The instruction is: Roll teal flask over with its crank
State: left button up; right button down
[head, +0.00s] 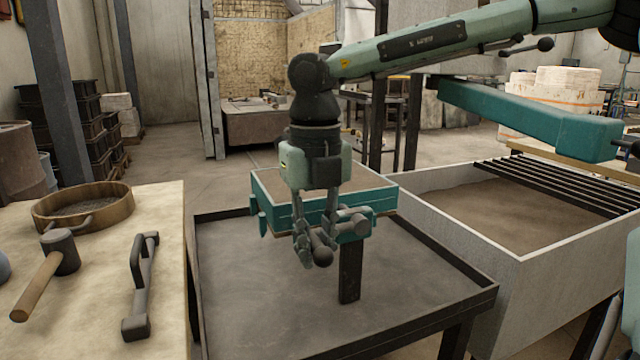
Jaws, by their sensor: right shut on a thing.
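The teal flask (272,208) is a shallow box filled with brown sand, roughly level with its open face up. A dark post (350,275) stands under its right side, above a black-rimmed tray (235,310). The crank (352,222) is on the flask's near side, a grey piece with a rounded knob. My right gripper (315,252) hangs down in front of the flask and is shut on the crank's handle. The gripper and wrist hide part of the flask and crank.
A bench (95,320) at left holds a round sieve (85,205), a mallet (50,270) and a handled tool (141,285). A pale sand bin (455,240) with dark bars stands at right. Open floor lies behind the tray.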

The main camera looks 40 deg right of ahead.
notch_tip(320, 180, up, 2)
jog(key=shift+d+r+p, duration=0.15)
jog(key=shift+r+p, duration=0.05)
jog(key=shift+p, duration=0.4)
jog(key=shift+d+r+p, duration=0.3)
jog(key=shift+r+p, duration=0.25)
jog(key=shift+r, duration=0.35)
jog(key=shift+s+d+r+p, duration=1.5)
jog(key=shift+d+r, duration=0.8)
jog(key=shift+d, duration=3)
jog(key=s+d+f+b, duration=0.1)
jog(key=d+f+b, duration=0.5)
jog(key=f, duration=0.3)
jog(key=shift+s+d+f+b, duration=0.15)
jog(key=shift+f+b, duration=0.05)
jog(key=shift+b, duration=0.15)
jog(key=c, duration=1.1)
grip_release()
